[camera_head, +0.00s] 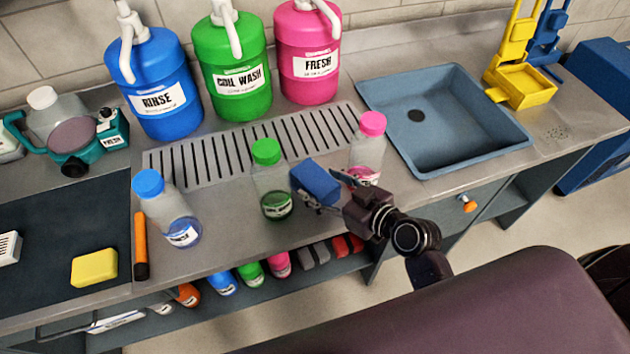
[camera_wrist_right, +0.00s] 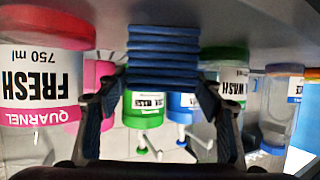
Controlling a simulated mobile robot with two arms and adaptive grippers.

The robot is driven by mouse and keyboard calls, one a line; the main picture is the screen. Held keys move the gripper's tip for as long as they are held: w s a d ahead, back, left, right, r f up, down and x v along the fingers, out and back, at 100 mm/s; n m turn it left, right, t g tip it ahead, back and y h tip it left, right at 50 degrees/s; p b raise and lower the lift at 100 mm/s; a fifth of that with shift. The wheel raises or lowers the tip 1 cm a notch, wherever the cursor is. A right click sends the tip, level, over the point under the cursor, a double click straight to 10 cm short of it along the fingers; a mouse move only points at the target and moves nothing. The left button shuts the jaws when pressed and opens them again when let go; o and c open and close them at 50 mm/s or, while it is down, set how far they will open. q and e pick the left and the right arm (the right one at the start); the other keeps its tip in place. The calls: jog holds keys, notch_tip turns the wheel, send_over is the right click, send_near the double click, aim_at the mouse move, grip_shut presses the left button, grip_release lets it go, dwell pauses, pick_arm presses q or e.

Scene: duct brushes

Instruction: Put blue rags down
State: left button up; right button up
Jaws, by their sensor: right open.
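The blue rags (camera_head: 316,182) are a folded stack on the metal counter between a green-capped bottle (camera_head: 270,190) and a pink-capped bottle (camera_head: 370,140). My right gripper (camera_head: 334,193) is at the near right side of the stack. In the right wrist view, which is upside down, the folded rags (camera_wrist_right: 163,52) show several layers and appear to rest on the counter. The open fingers of my right gripper (camera_wrist_right: 160,98) reach to either side of the stack; I cannot tell whether they touch it. My left gripper is not in view.
Blue, green and pink jugs (camera_head: 232,75) stand behind the slotted drain (camera_head: 215,148). A blue-capped bottle (camera_head: 170,215) stands to the left. The blue sink (camera_head: 440,115) is to the right. Bare counter (camera_head: 225,240) lies at the front left.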

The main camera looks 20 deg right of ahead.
aim_at(314, 182)
jog(key=shift+x, duration=1.6)
jog(key=shift+s, duration=0.1)
jog(key=shift+c, duration=1.4)
jog(key=c, duration=0.8)
jog(key=shift+r, duration=0.1)
jog(key=shift+c, duration=0.8)
